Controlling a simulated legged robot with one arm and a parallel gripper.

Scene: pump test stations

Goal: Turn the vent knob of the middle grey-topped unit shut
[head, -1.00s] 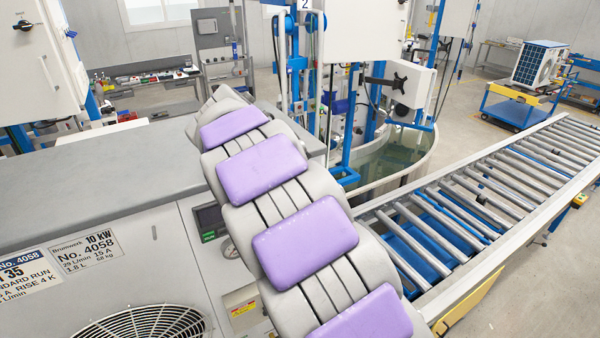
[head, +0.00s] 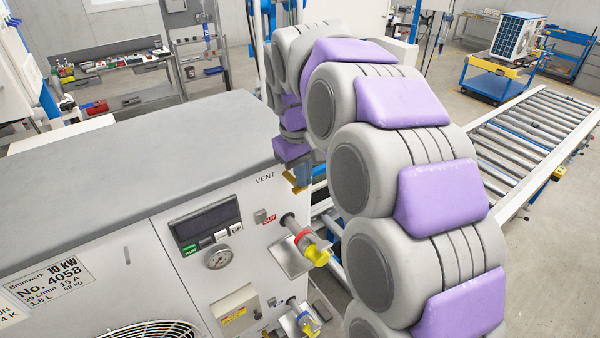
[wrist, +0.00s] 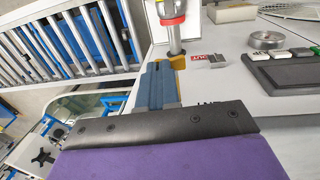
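The grey-topped unit (head: 130,135) with the No. 4058 plate fills the left of the head view. Its VENT label (head: 265,177) is at the upper right of the front panel; part of that lettering shows in the wrist view (wrist: 208,104). My gripper (head: 298,182) is by the panel's top right corner, just right of the label. In the wrist view its blue fingers with yellow tips (wrist: 172,65) reach close to the panel, seen edge on, so the gap between them is unclear. The vent knob cannot be made out; the gripper likely hides it.
Below the gripper, an outlet pipe with a red ring and yellow end (head: 315,248) sticks out beside the red OUT label (head: 265,217). A lower yellow-ended fitting (head: 308,322) also juts out. A roller conveyor (head: 530,140) runs on the right. A gauge (head: 219,258) sits under the display.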

